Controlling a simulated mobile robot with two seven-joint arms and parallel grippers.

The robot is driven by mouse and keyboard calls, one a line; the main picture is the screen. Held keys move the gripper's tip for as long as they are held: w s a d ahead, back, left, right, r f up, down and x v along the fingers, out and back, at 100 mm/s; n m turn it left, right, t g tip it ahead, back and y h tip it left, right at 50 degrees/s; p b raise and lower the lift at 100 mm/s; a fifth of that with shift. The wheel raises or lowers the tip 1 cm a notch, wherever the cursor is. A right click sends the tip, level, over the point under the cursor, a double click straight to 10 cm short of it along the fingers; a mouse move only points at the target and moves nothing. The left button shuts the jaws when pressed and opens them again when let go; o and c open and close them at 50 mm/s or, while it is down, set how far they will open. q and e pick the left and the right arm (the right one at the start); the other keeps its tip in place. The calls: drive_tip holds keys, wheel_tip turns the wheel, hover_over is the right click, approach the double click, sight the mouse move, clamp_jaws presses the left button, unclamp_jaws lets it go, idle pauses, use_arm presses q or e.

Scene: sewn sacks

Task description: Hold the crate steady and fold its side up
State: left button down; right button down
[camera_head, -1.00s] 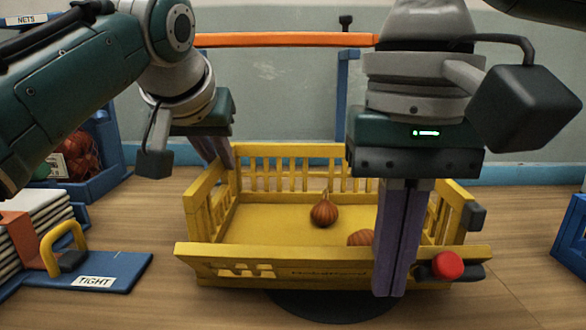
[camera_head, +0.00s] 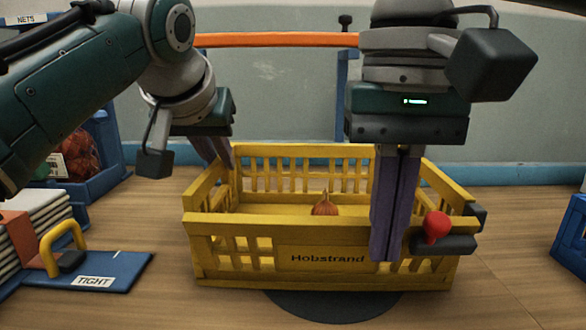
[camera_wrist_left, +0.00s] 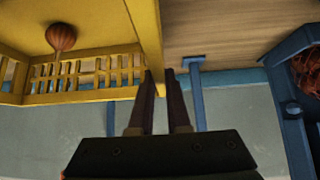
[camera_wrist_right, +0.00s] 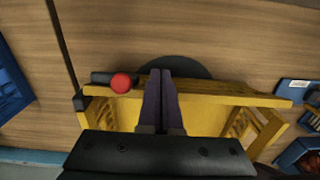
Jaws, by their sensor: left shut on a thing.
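The yellow crate (camera_head: 305,150) stands on a dark round disc. Its front side (camera_head: 325,240), lettered "Hobstrand", stands nearly upright and faces me. My left gripper (camera_head: 226,164) is shut on the crate's left wall near the back corner; the left wrist view shows the wall's edge (camera_wrist_left: 149,35) between its fingers. My right gripper (camera_head: 387,260) has its fingers together, pointing down, in front of the right part of the front side. It appears to touch the outer face. A red knob (camera_head: 436,226) sits on a dark latch at the front right corner. One onion (camera_head: 325,205) shows inside.
A blue board (camera_head: 115,275) labelled TIGHT, with a yellow handle, lies left on the wooden table. A blue bin (camera_head: 100,150) with netted produce stands behind it. A blue crate (camera_head: 572,235) is at the right edge. An orange bar (camera_head: 280,40) spans the back.

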drive_tip(key=shift+w+r, duration=0.15)
drive_tip(key=shift+w, duration=0.35)
drive_tip(key=shift+w+r, duration=0.15)
drive_tip(key=shift+w, duration=0.35)
drive_tip(key=shift+w, duration=1.05)
drive_tip(key=shift+r, duration=0.1)
drive_tip(key=shift+s+r, duration=0.95)
drive_tip(key=shift+s, duration=0.1)
wheel_tip(320, 180, up, 8)
